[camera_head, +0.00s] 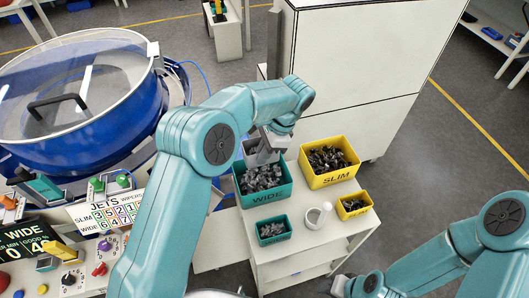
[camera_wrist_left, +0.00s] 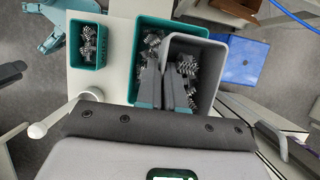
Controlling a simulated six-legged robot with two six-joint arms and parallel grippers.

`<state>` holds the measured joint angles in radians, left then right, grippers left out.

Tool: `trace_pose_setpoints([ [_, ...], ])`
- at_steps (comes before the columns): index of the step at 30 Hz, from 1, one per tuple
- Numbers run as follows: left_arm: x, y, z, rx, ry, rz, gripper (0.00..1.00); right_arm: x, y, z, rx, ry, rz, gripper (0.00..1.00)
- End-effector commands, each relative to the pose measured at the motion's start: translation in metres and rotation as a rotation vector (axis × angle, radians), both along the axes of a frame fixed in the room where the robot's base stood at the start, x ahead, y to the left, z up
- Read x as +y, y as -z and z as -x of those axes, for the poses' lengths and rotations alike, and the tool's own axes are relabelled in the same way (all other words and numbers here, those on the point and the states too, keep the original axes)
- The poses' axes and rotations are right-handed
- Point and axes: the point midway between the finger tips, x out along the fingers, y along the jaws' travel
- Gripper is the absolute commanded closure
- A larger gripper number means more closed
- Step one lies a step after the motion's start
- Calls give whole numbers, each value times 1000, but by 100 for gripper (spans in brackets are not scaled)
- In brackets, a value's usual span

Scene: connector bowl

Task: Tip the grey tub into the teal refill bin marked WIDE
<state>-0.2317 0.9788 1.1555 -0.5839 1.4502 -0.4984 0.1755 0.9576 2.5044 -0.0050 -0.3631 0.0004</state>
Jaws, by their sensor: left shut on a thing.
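The grey tub (camera_wrist_left: 213,52) is held by its wall in my left gripper (camera_wrist_left: 167,108); dark connectors show inside it in the left wrist view. In the head view the tub (camera_head: 256,156) is at the back of the teal bin marked WIDE (camera_head: 267,197), at or just above its rim. My left gripper (camera_head: 268,146) is partly hidden by my wrist. The WIDE bin holds many dark grey connectors, and its teal rim (camera_wrist_left: 141,25) shows around the tub. My right arm is at the lower right; its end (camera_head: 345,286) is cut off by the frame edge.
A yellow SLIM bin (camera_head: 343,178), a small yellow bin (camera_head: 354,213), a small teal bin (camera_head: 272,238) and a white ring-shaped holder (camera_head: 318,215) share the white stand (camera_head: 300,250). A blue bowl machine (camera_head: 90,150) is at left, a white cabinet (camera_head: 350,70) behind.

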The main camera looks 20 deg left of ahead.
Motion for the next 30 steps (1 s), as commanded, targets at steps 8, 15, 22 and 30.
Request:
trace_pose_setpoints([
  [8,0,10,5,-133,-6,196,100,0,0,0,0,1,0,57],
  [15,-2,32,4,-314,-12,467,100,0,7,0,0,0,0,57],
  [22,-5,42,0,-403,-6,592,100,0,42,0,1,1,0,57],
  [30,-5,43,-3,-473,-7,693,100,0,78,1,0,0,0,57],
])
